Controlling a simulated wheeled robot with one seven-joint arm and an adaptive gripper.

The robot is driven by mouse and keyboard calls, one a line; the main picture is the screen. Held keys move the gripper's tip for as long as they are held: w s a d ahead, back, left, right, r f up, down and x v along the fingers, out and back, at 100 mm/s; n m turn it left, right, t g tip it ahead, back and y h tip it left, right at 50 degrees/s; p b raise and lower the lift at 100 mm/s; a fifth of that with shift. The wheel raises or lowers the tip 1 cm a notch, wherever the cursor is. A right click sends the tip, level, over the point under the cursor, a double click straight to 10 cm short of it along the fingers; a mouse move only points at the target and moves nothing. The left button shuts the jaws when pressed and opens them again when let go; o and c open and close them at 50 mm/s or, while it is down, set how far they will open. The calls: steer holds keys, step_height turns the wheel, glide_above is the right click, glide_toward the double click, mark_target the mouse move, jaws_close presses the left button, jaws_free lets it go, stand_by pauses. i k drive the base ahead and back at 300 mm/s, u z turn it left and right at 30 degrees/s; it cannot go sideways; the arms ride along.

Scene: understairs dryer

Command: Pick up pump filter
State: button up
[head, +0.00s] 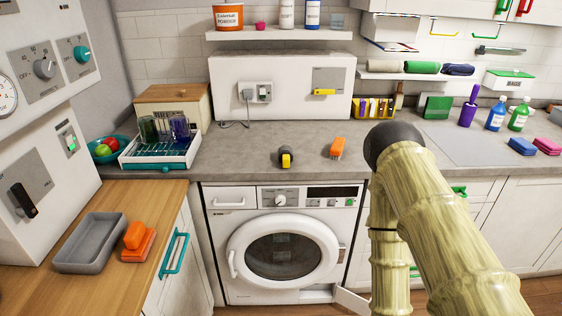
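A small dark grey and yellow piece (286,157) sits on the grey worktop above the washing machine. It may be the pump filter, but it is too small to be sure. The white washing machine (283,245) stands below with its round door shut. A small flap (350,302) hangs open at its lower right, and the opening behind is partly hidden by my arm. My pale, bamboo-patterned arm fills the right of the head view. My gripper is not visible.
A dish rack (160,145) with glasses stands left. A grey tray (91,243) and orange sponges (138,241) lie on the wooden counter. The worktop around the small piece is clear.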

mark_target(286, 153)
steer(key=k, duration=0.8)
steer(key=z, duration=2)
steer(key=i, duration=2.4)
steer(key=u, duration=4.2)
